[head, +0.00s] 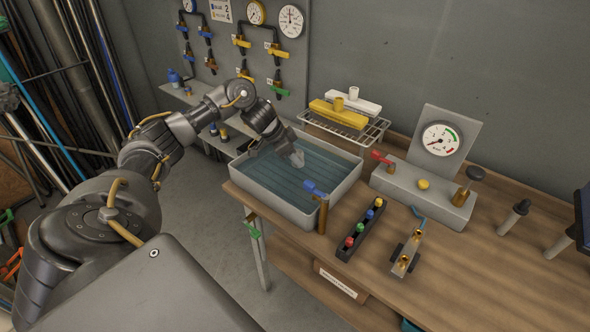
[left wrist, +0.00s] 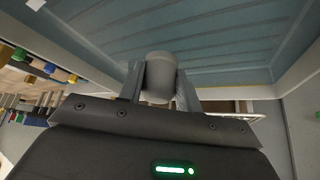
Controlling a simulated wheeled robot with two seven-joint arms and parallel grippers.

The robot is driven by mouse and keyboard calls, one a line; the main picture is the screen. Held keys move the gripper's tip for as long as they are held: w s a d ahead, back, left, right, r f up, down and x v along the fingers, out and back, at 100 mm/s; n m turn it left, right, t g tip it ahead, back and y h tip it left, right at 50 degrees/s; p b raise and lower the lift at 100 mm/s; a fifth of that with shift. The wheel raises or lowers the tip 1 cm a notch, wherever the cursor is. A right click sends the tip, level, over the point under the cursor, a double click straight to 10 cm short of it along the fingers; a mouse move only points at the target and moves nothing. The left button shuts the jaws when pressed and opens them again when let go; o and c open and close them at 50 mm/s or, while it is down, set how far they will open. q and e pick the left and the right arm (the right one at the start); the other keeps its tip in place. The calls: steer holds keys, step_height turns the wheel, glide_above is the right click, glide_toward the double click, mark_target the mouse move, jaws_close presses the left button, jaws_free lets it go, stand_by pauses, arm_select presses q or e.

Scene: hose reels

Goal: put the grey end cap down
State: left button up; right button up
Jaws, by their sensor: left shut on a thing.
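My left gripper (head: 284,154) reaches in from the left over the grey tray with water (head: 340,207). It is shut on the grey end cap (head: 297,158), which hangs at the fingertips above the water near the tray's back part. In the left wrist view, the grey cap (left wrist: 159,75) is a short rounded cylinder between the two fingers, with the tray's blue-grey ribbed floor behind it. Whether the cap touches the water cannot be told. My right gripper is not in view.
A black rack with coloured caps (head: 360,230), a gauge block (head: 425,190) and a brass-fitted piece (head: 406,255) are to the right. A wire rack (head: 345,125) with yellow and white parts is behind. The front right bench is clear.

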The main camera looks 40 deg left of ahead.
arm_select(q)
steer(key=shift+w+f, duration=0.1)
steer(key=shift+f, duration=0.6)
steer(key=shift+a+f, duration=0.1)
steer(key=shift+f, duration=0.45)
step_height(320, 180, down, 2)
steer(key=shift+f+p, duration=0.15)
steer(key=shift+p, duration=0.15)
steer(key=shift+f, duration=0.45)
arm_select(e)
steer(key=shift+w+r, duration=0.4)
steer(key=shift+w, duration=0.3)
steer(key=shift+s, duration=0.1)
